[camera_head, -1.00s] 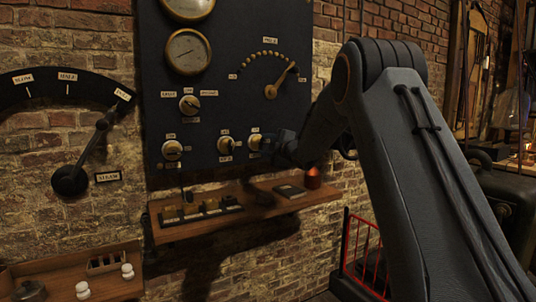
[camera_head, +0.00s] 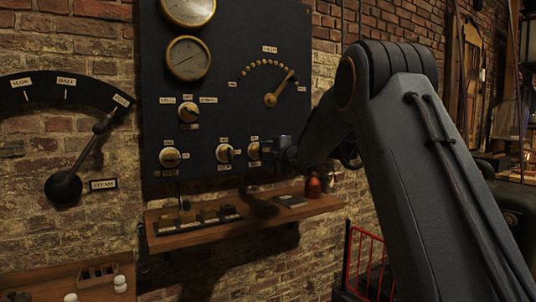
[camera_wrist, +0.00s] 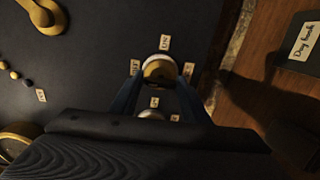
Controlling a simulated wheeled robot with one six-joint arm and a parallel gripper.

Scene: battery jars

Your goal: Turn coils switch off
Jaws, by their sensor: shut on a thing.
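A dark panel (camera_head: 225,60) on the brick wall carries a row of small brass knob switches with white labels along its bottom. The middle knob (camera_head: 225,153) and left knob (camera_head: 170,157) stand free.
A large lever (camera_head: 85,160) is on the wall at left. A brass dial handle (camera_head: 271,99) and round gauges (camera_head: 188,58) are higher on the panel. A wooden shelf (camera_head: 190,238) with small items juts out below. A red rack (camera_head: 365,260) stands at lower right.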

